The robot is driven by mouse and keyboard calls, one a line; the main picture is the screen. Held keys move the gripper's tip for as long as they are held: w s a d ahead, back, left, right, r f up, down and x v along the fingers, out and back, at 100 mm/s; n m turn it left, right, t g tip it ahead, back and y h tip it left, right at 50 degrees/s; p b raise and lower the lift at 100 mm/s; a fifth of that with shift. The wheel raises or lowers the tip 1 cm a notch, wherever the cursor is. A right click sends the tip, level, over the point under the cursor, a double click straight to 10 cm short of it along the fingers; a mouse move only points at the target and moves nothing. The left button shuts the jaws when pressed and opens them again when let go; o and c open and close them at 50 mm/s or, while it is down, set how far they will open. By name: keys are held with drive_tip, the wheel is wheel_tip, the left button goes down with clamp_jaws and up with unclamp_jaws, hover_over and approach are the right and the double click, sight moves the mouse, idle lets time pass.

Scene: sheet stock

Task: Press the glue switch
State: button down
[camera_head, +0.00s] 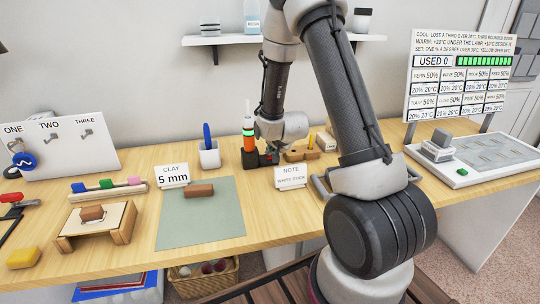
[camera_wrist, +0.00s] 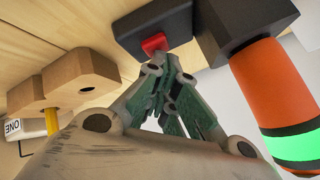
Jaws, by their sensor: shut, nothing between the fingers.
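The glue switch is a red button (camera_wrist: 154,43) on a small black box (camera_wrist: 150,20). In the head view the black base (camera_head: 251,161) stands at the back of the table, mostly below my wrist. Beside it stands the glue device, an orange cylinder (camera_head: 249,143) with a green glowing band and a nozzle on top; it also shows in the wrist view (camera_wrist: 270,90). My gripper (camera_wrist: 172,62) is shut and empty, its fingertips close to the red button. I cannot tell whether they touch it. In the head view the fingertips (camera_head: 270,148) are small and partly hidden.
A wooden block (camera_wrist: 65,75) lies to the left in the wrist view. In the head view a white cup with a blue tool (camera_head: 209,155) stands left of the glue device, and a NOTE card (camera_head: 291,177) stands in front. A green mat (camera_head: 215,222) lies at front left.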

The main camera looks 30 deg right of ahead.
idle(0.4)
drive_tip(key=shift+r, duration=0.35)
wheel_tip(320, 180, up, 6)
idle(0.6)
drive_tip(key=shift+r, duration=0.15)
drive_tip(key=s+a+r+n+g+y, duration=0.1)
drive_tip(key=s+r+n, duration=0.1)
drive_tip(key=s+r, duration=0.5)
drive_tip(key=s+a+r+n+g, duration=0.1)
drive_tip(key=s+a+r+n, duration=0.15)
drive_tip(key=s+r, duration=0.4)
drive_tip(key=s+r+n+g, duration=0.1)
drive_tip(key=s+r+n, duration=0.1)
drive_tip(key=s, duration=0.9)
drive_tip(key=s+r+n+g, duration=0.2)
drive_tip(key=s+r+n, duration=0.1)
drive_tip(key=s, duration=0.8)
drive_tip(key=shift+s+d+n, duration=0.35)
drive_tip(key=shift+s, duration=0.05)
